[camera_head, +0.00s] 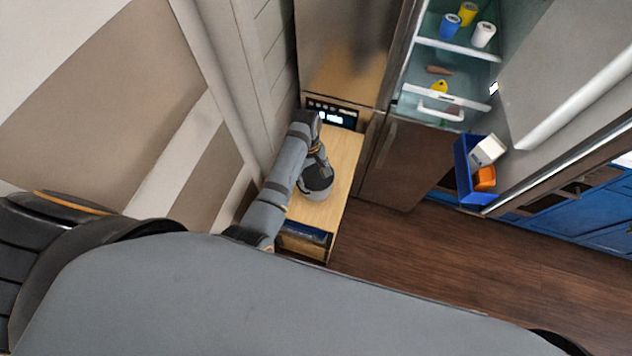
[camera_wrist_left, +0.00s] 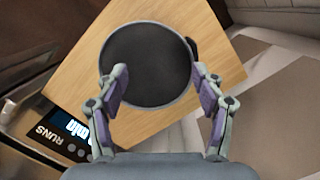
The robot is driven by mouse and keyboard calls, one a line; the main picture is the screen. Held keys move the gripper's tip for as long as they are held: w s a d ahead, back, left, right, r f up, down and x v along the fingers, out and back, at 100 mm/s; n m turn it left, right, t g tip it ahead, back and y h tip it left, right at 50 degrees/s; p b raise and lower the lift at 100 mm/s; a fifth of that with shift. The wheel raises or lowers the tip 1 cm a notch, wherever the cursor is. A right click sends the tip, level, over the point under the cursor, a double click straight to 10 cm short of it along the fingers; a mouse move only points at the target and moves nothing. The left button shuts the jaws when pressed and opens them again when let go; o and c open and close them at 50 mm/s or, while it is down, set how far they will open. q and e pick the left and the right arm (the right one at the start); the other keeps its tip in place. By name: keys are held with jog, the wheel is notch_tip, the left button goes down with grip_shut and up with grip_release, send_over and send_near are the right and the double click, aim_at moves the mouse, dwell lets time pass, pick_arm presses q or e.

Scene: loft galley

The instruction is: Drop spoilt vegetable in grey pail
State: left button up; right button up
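A round grey vessel with a dark top or inside (camera_wrist_left: 150,62) stands on a small wooden cabinet top (camera_wrist_left: 85,75); it looks like the grey pail. In the head view, the pail (camera_head: 316,194) is partly hidden under my left gripper (camera_head: 317,178). In the left wrist view, my left gripper (camera_wrist_left: 160,88) is open over the near part of the pail, with nothing visible between its fingers. A brown elongated item (camera_head: 438,70) and a yellow item (camera_head: 439,87) lie in the open fridge; I cannot tell whether either is spoilt. My right gripper is out of view.
The fridge (camera_head: 470,60) stands open, with several cups or cans on its upper shelf. A blue door bin (camera_head: 463,172) holds a white carton (camera_head: 488,150) and an orange item (camera_head: 485,179). A lit panel (camera_head: 331,115) sits behind the cabinet. The wooden floor (camera_head: 400,245) is clear.

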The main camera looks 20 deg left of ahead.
pick_arm(q)
jog(key=shift+r, duration=0.15)
notch_tip(320, 180, up, 7)
jog(key=shift+w+a, duration=0.3)
jog(key=shift+a, duration=0.05)
dwell(0.6)
